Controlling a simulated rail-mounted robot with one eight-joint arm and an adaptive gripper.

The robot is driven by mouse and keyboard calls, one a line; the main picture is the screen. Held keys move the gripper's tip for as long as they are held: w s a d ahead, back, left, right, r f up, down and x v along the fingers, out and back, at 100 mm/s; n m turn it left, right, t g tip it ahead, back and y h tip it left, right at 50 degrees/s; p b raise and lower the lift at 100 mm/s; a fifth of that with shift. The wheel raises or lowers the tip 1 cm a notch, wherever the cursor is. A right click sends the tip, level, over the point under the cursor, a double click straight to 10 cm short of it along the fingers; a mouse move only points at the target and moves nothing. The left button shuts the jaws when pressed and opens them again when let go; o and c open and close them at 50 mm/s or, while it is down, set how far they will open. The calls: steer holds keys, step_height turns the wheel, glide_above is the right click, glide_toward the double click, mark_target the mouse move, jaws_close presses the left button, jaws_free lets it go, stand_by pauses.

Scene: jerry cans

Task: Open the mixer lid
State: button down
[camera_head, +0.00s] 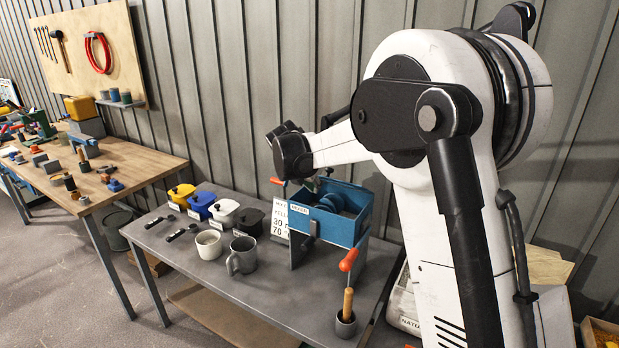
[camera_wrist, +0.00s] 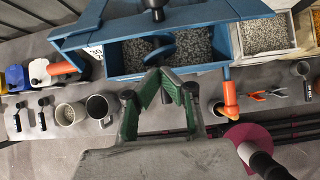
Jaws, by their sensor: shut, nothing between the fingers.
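The blue mixer (camera_head: 330,225) stands on the grey table, labelled on its front. Its top is at least partly uncovered, and blue paddles (camera_head: 335,202) show inside. In the wrist view the mixer trough (camera_wrist: 118,78) holds grey granules. A blue panel with a dark knob (camera_wrist: 155,12), which looks like the lid, crosses the far side of the opening; its exact tilt is unclear. My gripper (camera_wrist: 165,76) has green fingers that meet at the tips, with nothing held. It is over the near edge of the trough. In the head view my arm mostly hides it.
Lidded containers in yellow (camera_head: 181,194), blue, white and black stand left of the mixer. A white mug (camera_head: 209,245) and a grey mug (camera_head: 242,256) stand in front of them. An orange-handled crank (camera_head: 348,260) sticks out at the mixer's right. A cup with a wooden-handled tool (camera_head: 346,322) is nearby.

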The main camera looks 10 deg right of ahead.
steer(key=shift+w+d+r+p, duration=0.25)
steer(key=shift+w+d+p, duration=0.25)
steer(key=shift+w+d, duration=0.25)
steer(key=shift+w+d+r+p, duration=0.2)
steer(key=shift+w+d+p, duration=0.35)
steer(key=shift+w, duration=0.25)
steer(key=shift+a, duration=0.1)
